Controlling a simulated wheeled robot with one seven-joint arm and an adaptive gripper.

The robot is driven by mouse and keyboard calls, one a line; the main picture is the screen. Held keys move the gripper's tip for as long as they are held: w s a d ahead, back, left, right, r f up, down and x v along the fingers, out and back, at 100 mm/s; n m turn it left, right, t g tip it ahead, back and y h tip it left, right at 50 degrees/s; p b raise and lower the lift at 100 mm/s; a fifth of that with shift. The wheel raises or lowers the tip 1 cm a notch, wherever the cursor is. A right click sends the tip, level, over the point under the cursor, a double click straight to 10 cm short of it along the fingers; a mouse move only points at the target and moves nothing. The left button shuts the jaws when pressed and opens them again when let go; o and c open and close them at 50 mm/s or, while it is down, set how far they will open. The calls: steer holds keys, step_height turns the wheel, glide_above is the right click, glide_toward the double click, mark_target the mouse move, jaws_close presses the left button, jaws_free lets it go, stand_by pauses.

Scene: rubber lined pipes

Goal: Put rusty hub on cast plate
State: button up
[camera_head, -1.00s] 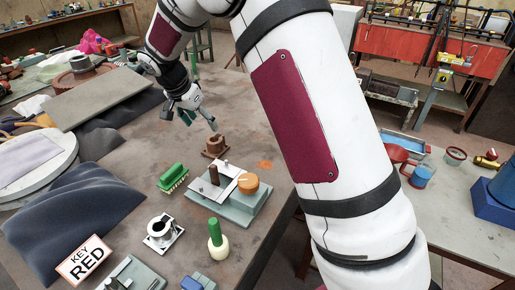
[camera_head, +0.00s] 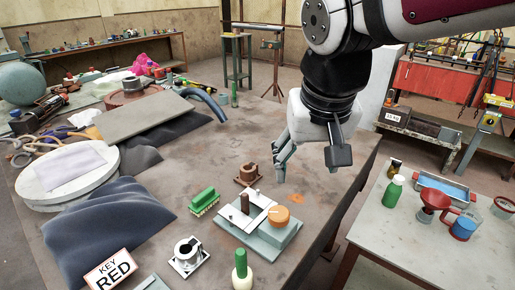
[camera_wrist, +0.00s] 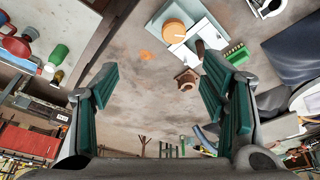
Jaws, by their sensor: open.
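A brown, rust-coloured hub (camera_head: 248,175) with a hole in its top and a squarish base stands upright on the bench. In the wrist view the hub (camera_wrist: 187,80) lies ahead, nearer the right finger. I cannot tell for sure which piece is the cast plate; a grey-green base (camera_head: 258,238) in front of the hub carries a white plate (camera_head: 233,218), a dark brown post (camera_head: 244,203) and an orange knob (camera_head: 279,216). My gripper (camera_head: 309,163) is open and empty above the bench, to the right of the hub and apart from it.
Dark cloth (camera_head: 100,225) covers the left. The bench right of the hub is clear. A second table (camera_head: 420,235) stands right.

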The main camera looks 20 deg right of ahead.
steer(key=s+f+n+y, duration=0.1)
steer(key=s+f+n, duration=0.1)
steer(key=s, duration=0.7)
steer(key=shift+a+f+n+t, duration=0.2)
steer(key=shift+a+n+t, duration=0.1)
steer(key=shift+a+n, duration=0.15)
stand_by(1.3)
